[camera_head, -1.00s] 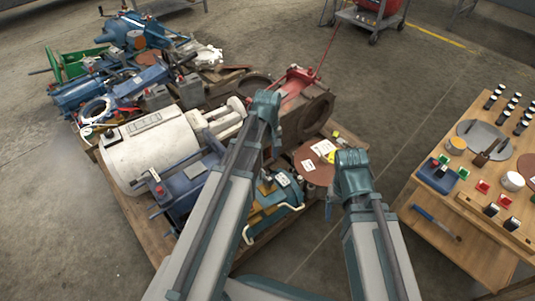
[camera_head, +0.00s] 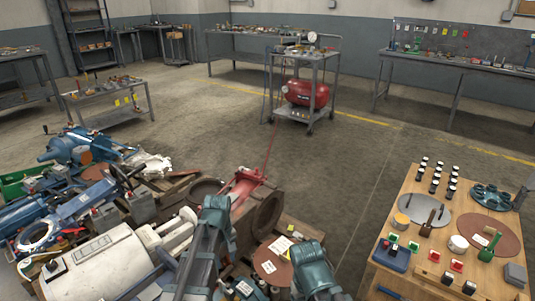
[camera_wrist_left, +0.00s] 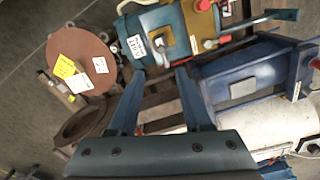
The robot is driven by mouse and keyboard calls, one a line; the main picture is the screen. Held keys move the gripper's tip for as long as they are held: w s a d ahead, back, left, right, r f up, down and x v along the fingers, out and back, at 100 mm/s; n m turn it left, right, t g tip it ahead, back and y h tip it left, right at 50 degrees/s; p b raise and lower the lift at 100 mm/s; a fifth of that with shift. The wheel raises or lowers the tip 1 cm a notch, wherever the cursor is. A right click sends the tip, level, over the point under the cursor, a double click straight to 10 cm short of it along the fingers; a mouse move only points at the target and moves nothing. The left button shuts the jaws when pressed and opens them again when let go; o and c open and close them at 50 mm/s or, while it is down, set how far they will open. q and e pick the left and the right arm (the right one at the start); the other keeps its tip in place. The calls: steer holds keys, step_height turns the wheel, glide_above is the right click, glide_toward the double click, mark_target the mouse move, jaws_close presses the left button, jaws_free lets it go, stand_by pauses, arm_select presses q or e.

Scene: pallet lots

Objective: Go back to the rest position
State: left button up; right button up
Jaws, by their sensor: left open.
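My left gripper (camera_wrist_left: 160,76) is open in the left wrist view, with its two blue-grey fingers spread and nothing between them. A blue and tan machine part with a white label (camera_wrist_left: 165,35) lies beyond the fingertips; I cannot tell the gap. In the head view my left arm reaches in at bottom centre over the loaded pallet, and its fingers are hidden. My right arm shows just right of it, but its gripper is not in view.
The pallet lot holds a white cylinder (camera_head: 98,268), a red part (camera_head: 240,186) and a brown disc (camera_head: 272,262). A wooden table (camera_head: 409,185) with small parts stands at right. A cart with a red tank (camera_head: 307,93) stands behind. Floor between is clear.

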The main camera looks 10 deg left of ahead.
arm_select(q)
steer(key=s+d+m+y, duration=0.1)
steer(key=s+d+m, duration=1.1)
steer(key=s+d, duration=0.25)
step_height(320, 180, up, 31)
steer(key=p, duration=3)
steer(key=shift+p, duration=0.4)
steer(key=shift+w+a, duration=0.1)
